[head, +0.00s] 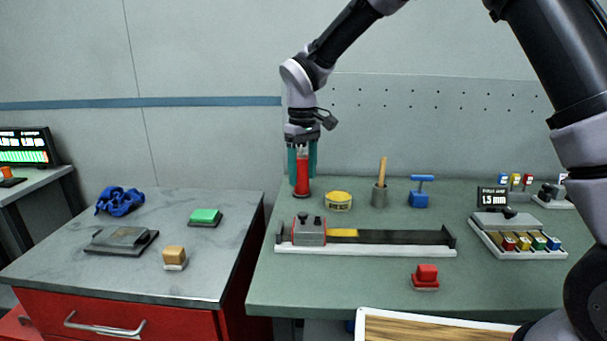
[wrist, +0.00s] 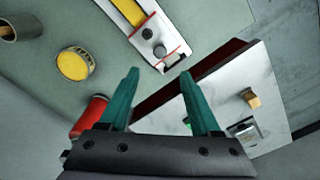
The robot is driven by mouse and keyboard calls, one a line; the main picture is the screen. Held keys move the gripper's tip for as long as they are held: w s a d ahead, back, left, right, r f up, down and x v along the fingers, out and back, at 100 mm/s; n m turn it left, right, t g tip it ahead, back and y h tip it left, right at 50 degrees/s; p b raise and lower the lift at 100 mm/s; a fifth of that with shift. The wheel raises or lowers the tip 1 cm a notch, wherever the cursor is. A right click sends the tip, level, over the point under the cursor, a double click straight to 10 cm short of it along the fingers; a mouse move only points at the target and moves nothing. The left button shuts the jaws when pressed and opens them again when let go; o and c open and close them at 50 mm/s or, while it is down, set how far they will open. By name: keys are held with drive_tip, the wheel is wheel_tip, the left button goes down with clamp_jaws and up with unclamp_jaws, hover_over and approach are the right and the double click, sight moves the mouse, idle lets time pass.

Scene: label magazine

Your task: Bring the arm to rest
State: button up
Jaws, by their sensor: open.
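My gripper (head: 302,178) hangs pointing down over the back left of the green bench (head: 375,276). Its two teal fingers stand apart with nothing between them in the wrist view (wrist: 158,74). A red cylinder (head: 302,174) stands upright on the bench and overlaps the fingers in the head view. In the wrist view the red cylinder (wrist: 90,115) lies to the left of the fingers, outside them, partly hidden by the gripper body. Whether it touches the gripper I cannot tell.
A yellow round tin (head: 339,201), a cup with a wooden handle (head: 380,195) and a blue tool (head: 420,195) stand to the right. A long rail with a grey block (head: 310,230) lies in front. The grey-topped red cabinet (head: 100,275) stands left, across a gap.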

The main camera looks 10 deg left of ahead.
drive_tip(key=d+r+m+t+y, duration=0.1)
drive_tip(key=d+r+m, duration=0.2)
drive_tip(key=d+r, duration=0.65)
drive_tip(key=d+r+m+t+y, duration=0.1)
drive_tip(key=d+r+m+t, duration=0.15)
drive_tip(key=d+r, duration=0.7)
drive_tip(key=s+d+r+m+t, duration=0.1)
drive_tip(key=s+d+m+t, duration=0.1)
drive_tip(key=s+d+m, duration=0.2)
drive_tip(key=s+d+r+m+t, duration=0.1)
drive_tip(key=s+d+m, duration=0.4)
drive_tip(key=s+d, duration=0.5)
drive_tip(key=d, duration=0.7)
drive_tip(key=shift+t, duration=0.35)
